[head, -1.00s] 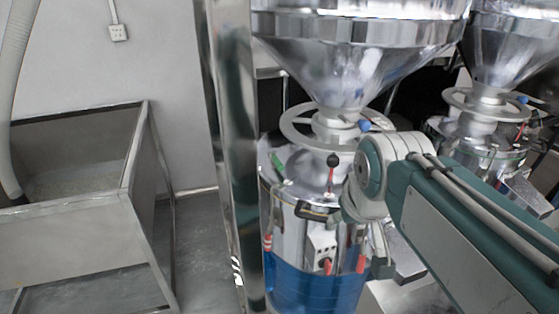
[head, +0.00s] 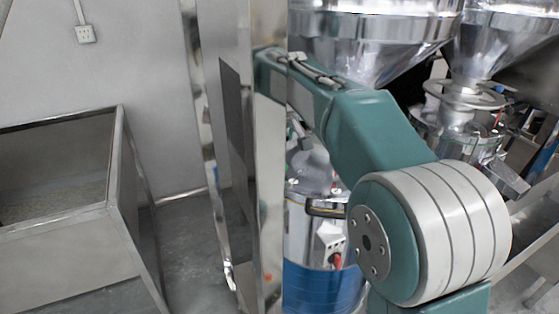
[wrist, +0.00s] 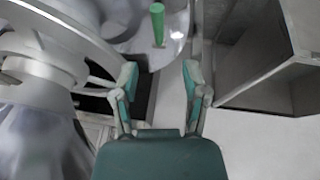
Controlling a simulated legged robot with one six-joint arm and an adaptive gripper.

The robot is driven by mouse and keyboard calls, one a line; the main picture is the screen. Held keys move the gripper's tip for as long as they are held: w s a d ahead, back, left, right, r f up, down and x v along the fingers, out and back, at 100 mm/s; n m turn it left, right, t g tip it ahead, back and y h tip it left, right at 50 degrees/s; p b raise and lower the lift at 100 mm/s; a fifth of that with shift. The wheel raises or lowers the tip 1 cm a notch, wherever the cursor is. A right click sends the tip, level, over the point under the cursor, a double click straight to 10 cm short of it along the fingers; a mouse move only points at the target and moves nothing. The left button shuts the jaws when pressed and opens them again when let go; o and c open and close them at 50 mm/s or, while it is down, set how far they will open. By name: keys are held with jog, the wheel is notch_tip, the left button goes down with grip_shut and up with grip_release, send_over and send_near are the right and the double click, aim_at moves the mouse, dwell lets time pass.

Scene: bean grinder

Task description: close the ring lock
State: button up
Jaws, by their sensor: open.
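The grinder's large pale grey ring (wrist: 75,28) curves across the upper left of the wrist view. In the head view my arm hides this ring. A green handle (wrist: 157,24) stands on the shiny metal top beyond the ring. My gripper (wrist: 160,78) is open and empty; its left finger is close to the ring's outer edge, and I cannot tell whether it touches. The green handle shows between and beyond the fingertips. My gripper does not show in the head view. The grinder's body (head: 303,240) shows below my arm.
The steel hopper (head: 375,35) rises above the grinder. A shiny pillar (head: 235,150) stands at its left, close to my arm. A second grinder's ring (head: 465,97) shows at the right. An open metal bin (head: 60,240) stands at the left, with bare floor between bin and pillar.

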jog(key=x, duration=1)
jog(key=shift+a+f, duration=0.1)
jog(key=shift+f, duration=0.15)
jog(key=shift+d, duration=0.35)
jog(key=shift+a, duration=0.15)
grip_shut()
